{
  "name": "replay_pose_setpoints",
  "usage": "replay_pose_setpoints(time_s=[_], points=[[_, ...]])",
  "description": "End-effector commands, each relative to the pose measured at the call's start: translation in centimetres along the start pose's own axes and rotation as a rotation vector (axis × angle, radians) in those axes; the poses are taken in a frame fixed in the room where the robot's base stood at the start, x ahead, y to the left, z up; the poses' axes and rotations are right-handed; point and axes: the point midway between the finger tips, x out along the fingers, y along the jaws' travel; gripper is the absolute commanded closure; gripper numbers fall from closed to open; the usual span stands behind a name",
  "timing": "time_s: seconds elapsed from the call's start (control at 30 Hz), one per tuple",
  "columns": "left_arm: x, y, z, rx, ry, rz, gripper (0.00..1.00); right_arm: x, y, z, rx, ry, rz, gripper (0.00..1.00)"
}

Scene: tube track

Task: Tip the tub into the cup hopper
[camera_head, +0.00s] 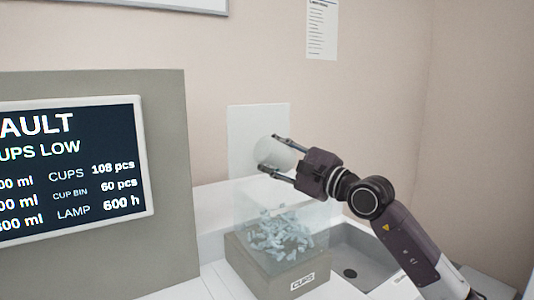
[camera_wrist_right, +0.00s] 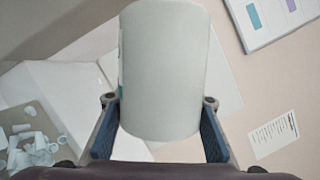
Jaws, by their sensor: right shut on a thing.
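A pale whitish tub (camera_head: 277,153) is held tilted on its side above the hopper in the head view. My right gripper (camera_head: 270,157) is shut on it, with a finger on each side. In the right wrist view the tub (camera_wrist_right: 165,70) fills the middle, between the blue-padded fingers of the gripper (camera_wrist_right: 160,130). The tub's mouth and contents are hidden. The clear cup hopper (camera_head: 283,215) stands below on a grey base labelled CUPS and holds many small pale cups (camera_head: 280,237). Some cups also show at lower left in the right wrist view (camera_wrist_right: 38,148). My left gripper is not in view.
A grey machine panel with a screen (camera_head: 70,170) reading CUPS LOW stands left of the hopper. A white plate (camera_head: 245,130) is on the wall behind the tub.

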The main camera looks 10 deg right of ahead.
Motion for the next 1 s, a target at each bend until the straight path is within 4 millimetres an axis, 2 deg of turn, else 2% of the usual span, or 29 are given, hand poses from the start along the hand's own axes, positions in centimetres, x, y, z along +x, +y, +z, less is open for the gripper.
replay_pose_setpoints(time_s=[0.27, 0.7, 1.0], points=[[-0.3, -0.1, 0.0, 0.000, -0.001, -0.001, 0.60, 0.1, -0.4, 0.2, 0.000, -0.001, -0.001, 1.00], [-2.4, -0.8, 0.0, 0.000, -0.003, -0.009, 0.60, 0.6, -3.4, 1.9, 0.000, 0.000, -0.001, 1.00], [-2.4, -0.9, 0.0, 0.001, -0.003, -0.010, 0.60, 0.6, -3.5, 1.9, 0.001, 0.000, 0.000, 1.00]])
